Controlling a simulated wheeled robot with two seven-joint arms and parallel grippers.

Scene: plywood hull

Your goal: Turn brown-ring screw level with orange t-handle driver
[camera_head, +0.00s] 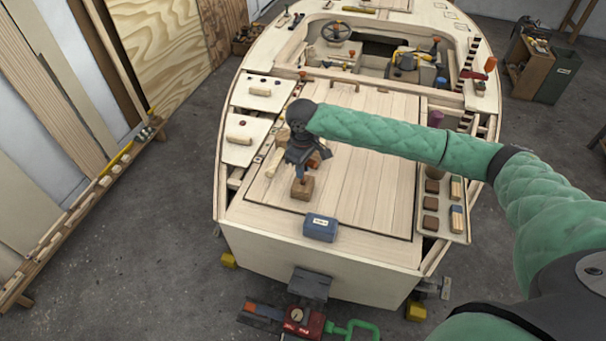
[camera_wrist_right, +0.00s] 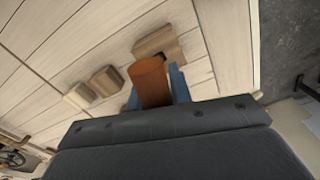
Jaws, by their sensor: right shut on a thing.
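My right gripper (camera_head: 300,172) is over the rear left part of the pale plank deck, with its fingers pointing down. In the right wrist view its blue fingers (camera_wrist_right: 155,90) are shut on an orange, rounded bar (camera_wrist_right: 149,80), which looks like the handle of the t-handle driver. The driver's shaft and tip are hidden in that view. A bit of orange (camera_head: 326,153) shows beside the wrist in the head view. I cannot make out a brown-ring screw; small dark dots on the left side panels are too small to tell. My left gripper is not in view.
A brown block (camera_head: 302,188) stands just below the gripper, and a blue box (camera_head: 320,228) sits near the stern edge. Light wooden blocks (camera_wrist_right: 105,80) lie close by. A tray (camera_head: 458,228) with several blocks is at right. The deck's middle (camera_head: 370,190) is clear.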

